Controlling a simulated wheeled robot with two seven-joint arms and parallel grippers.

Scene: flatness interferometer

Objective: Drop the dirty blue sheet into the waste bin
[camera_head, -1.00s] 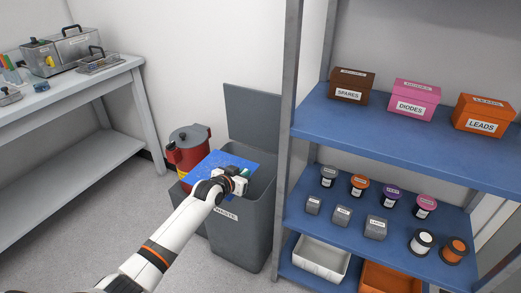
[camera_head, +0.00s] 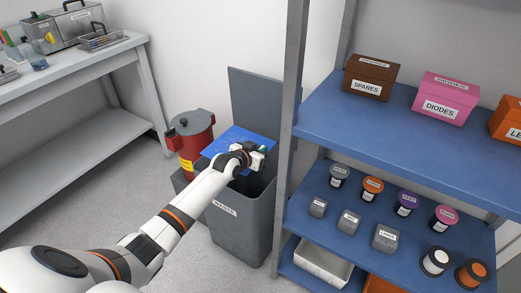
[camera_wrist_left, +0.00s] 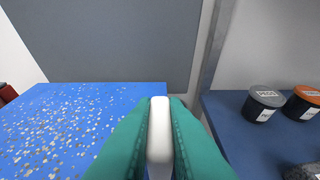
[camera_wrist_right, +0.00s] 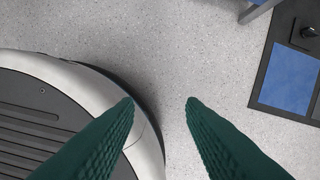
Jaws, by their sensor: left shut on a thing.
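The blue sheet (camera_head: 238,139) is held flat by my left gripper (camera_head: 258,158), above the open top of the waste bin. In the left wrist view the sheet (camera_wrist_left: 75,125) is covered with pale and brown specks, and the green fingers (camera_wrist_left: 160,140) are closed with a white piece between them. The grey waste bin (camera_head: 240,222) has a WASTE label and its lid stands raised at the back. The sheet and gripper hide part of its opening. My right gripper (camera_wrist_right: 160,105) shows only in the right wrist view, fingers apart and empty above the floor.
A red can (camera_head: 190,140) stands just left of the bin. A blue shelf unit (camera_head: 320,210) with boxes, jars and blocks stands close on the right. A grey bench (camera_head: 75,65) with equipment is at the left.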

